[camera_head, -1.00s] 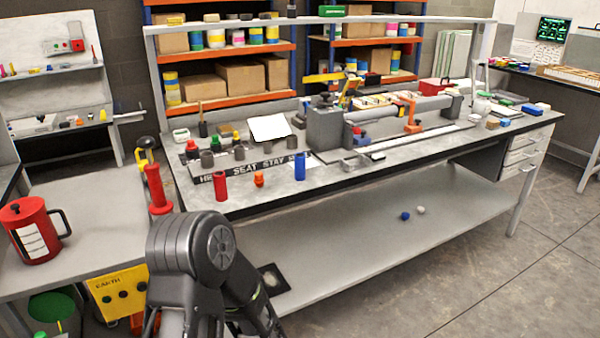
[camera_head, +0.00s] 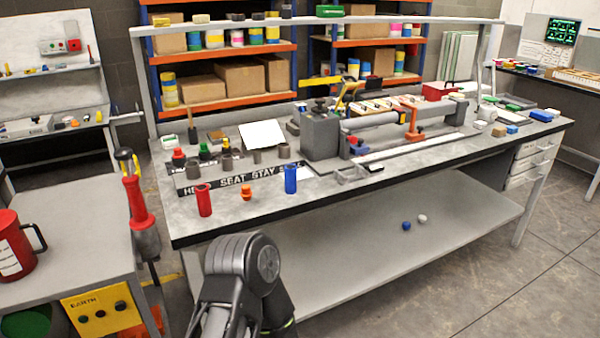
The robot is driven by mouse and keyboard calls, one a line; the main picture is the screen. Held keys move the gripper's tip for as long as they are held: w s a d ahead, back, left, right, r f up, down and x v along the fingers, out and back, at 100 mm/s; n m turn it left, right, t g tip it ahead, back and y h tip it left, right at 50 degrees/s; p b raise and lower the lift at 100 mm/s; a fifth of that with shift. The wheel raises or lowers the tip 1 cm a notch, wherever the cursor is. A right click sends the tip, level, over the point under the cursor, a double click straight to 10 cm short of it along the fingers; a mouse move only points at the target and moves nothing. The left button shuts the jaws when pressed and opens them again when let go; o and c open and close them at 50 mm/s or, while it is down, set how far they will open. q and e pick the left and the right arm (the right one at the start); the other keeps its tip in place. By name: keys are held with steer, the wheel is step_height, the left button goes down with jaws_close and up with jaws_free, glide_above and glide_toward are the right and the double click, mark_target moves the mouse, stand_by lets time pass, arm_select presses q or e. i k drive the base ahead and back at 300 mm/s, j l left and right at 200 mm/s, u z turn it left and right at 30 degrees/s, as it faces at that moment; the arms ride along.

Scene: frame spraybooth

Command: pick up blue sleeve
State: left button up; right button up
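The blue sleeve (camera_head: 291,179) stands upright on the workbench near its front edge, in front of the black strip lettered "SEAT STAY". A red sleeve (camera_head: 203,200) stands upright to its left, and a small orange part (camera_head: 246,191) sits between the two. A dark arm link of mine shows at the bottom centre, in front of and below the bench edge. Neither of my grippers is in the picture. Nothing covers the blue sleeve.
The workbench (camera_head: 350,190) has a black front edge. Behind the sleeves are a lettered strip (camera_head: 235,180) with grey cylinders, a white sheet (camera_head: 262,135) and a grey clamping fixture (camera_head: 320,137). A side table with a red mug (camera_head: 18,245) stands left. A lower shelf (camera_head: 340,255) lies under the bench.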

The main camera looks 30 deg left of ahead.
mark_target(290, 170)
steer(key=i, duration=1.2)
